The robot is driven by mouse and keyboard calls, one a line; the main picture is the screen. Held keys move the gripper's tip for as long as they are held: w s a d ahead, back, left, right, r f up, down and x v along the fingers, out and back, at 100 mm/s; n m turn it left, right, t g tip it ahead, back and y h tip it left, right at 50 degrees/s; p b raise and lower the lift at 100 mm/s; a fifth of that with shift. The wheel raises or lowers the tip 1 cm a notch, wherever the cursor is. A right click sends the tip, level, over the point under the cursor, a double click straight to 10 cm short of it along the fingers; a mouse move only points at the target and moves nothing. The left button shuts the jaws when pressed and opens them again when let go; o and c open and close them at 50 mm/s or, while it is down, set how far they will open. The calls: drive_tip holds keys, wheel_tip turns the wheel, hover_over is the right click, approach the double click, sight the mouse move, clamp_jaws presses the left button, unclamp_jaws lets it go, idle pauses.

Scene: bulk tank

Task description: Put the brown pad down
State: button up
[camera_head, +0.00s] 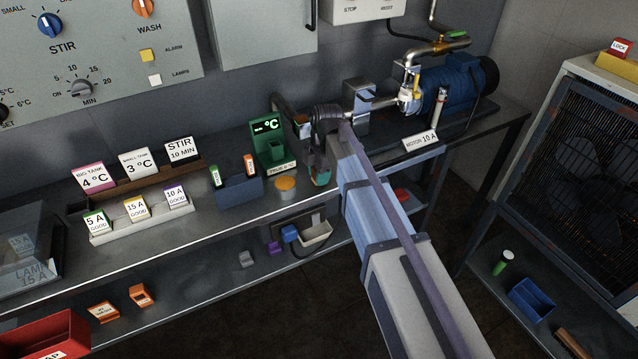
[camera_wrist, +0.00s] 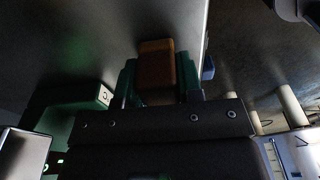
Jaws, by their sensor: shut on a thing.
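The brown pad (camera_wrist: 156,66) is a small block between the green fingers of my gripper (camera_wrist: 158,84) in the wrist view. My gripper is shut on it. The pad sticks out past the fingertips, over a dark grey surface.
The orange-topped pot (camera_head: 286,184) and a green temperature display stand (camera_head: 268,148) are close to my gripper. A blue holder (camera_head: 238,190) with green and orange sticks stands further left. Card racks (camera_head: 140,222) fill the bench's left part. A pump motor (camera_head: 452,88) stands at right.

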drive_tip(key=shift+f, duration=0.2)
drive_tip(key=o, duration=0.8)
drive_tip(key=shift+r, duration=0.1)
drive_tip(key=r+p, duration=0.4)
drive_tip(key=d+r+p, duration=0.1)
drive_tip(key=r+p, duration=0.7)
drive_tip(key=shift+w+d+r, duration=0.15)
drive_tip(key=shift+w, duration=0.2)
